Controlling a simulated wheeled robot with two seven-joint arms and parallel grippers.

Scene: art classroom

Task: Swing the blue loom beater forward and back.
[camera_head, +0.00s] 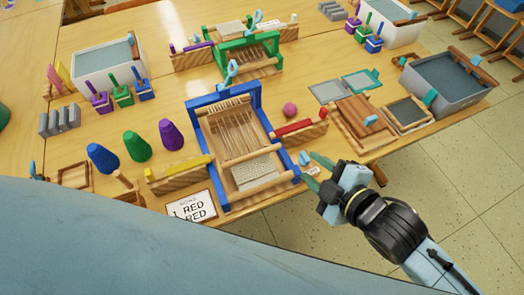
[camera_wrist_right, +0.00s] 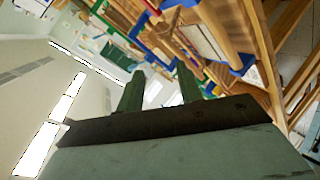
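The blue loom (camera_head: 194,125) stands on the table at the centre of the head view, with pale threads strung between wooden bars. A blue crossbar (camera_head: 222,97) spans its far end, with a light-blue hook-like piece (camera_head: 230,72) above it. I cannot tell for certain which part is the beater. My right gripper (camera_head: 316,173) is off the loom's right front corner, apart from it, with its fingers spread and nothing between them. In the right wrist view its two fingers (camera_wrist_right: 160,90) stand apart, and blue loom parts (camera_wrist_right: 241,66) show beyond. My left gripper is not in view.
A small light-blue piece (camera_head: 304,158) lies close to my right gripper. A red block (camera_head: 295,128) and pink ball (camera_head: 290,109) are right of the loom; a yellow-topped block (camera_head: 178,173) and cones (camera_head: 137,146) are left. A green loom (camera_head: 250,45) stands behind.

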